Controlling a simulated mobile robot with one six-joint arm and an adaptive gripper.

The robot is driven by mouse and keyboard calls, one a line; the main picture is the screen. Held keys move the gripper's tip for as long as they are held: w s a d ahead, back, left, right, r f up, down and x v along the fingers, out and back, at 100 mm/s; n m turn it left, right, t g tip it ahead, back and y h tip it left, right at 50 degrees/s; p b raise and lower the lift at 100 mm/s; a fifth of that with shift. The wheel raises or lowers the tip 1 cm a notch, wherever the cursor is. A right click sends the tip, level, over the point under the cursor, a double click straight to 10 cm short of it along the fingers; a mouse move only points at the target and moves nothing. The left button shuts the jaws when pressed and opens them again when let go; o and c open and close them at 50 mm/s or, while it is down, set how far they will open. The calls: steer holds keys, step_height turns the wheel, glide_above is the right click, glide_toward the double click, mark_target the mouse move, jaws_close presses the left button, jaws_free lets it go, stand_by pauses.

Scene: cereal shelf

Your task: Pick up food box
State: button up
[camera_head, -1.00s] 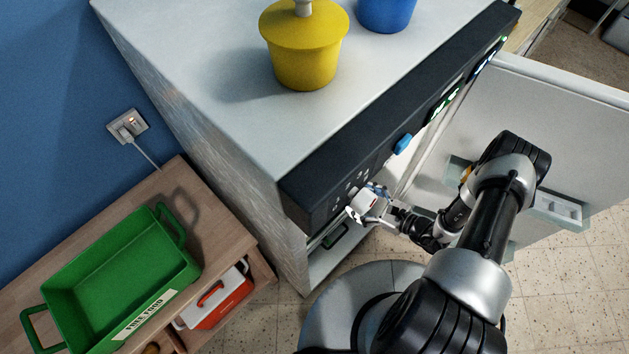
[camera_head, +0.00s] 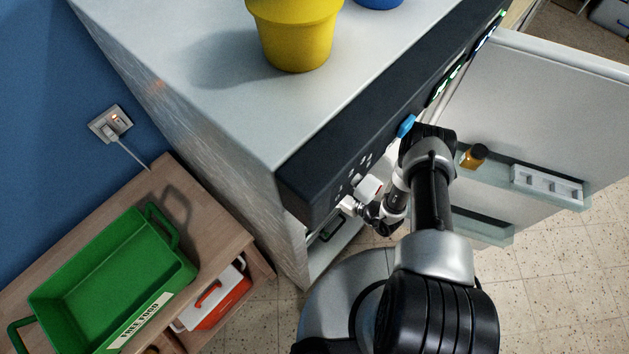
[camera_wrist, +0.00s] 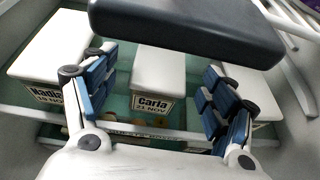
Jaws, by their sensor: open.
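In the wrist view my gripper (camera_wrist: 158,98) is open, with its blue-padded fingers spread and nothing between them in its grasp. Beyond the fingers, a white food box labelled "Carla 21 NOV" (camera_wrist: 152,75) stands on a greenish shelf, centred between them and apart from them. A second white food box labelled "Nadia" (camera_wrist: 55,50) stands to the left, partly behind the left finger. In the head view my arm reaches into the open fridge (camera_head: 190,100); the fingertips are hidden there.
The fridge door (camera_head: 540,110) is open to the right, with door shelves holding a small bottle (camera_head: 473,156) and an egg tray (camera_head: 547,186). A dark bar (camera_wrist: 190,25) crosses the top of the wrist view. A green "FREE FOOD" crate (camera_head: 185,272) sits on a wooden bench (camera_head: 215,235).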

steer(key=x, duration=0.1)
steer(key=b+x, duration=0.1)
steer(key=x, duration=0.1)
steer(key=b+x, duration=0.1)
steer(key=x, duration=0.1)
steer(key=shift+w+a+r, duration=0.25)
steer(key=shift+c, duration=0.5)
steer(key=c, duration=1.3)
steer(key=shift+r, duration=0.15)
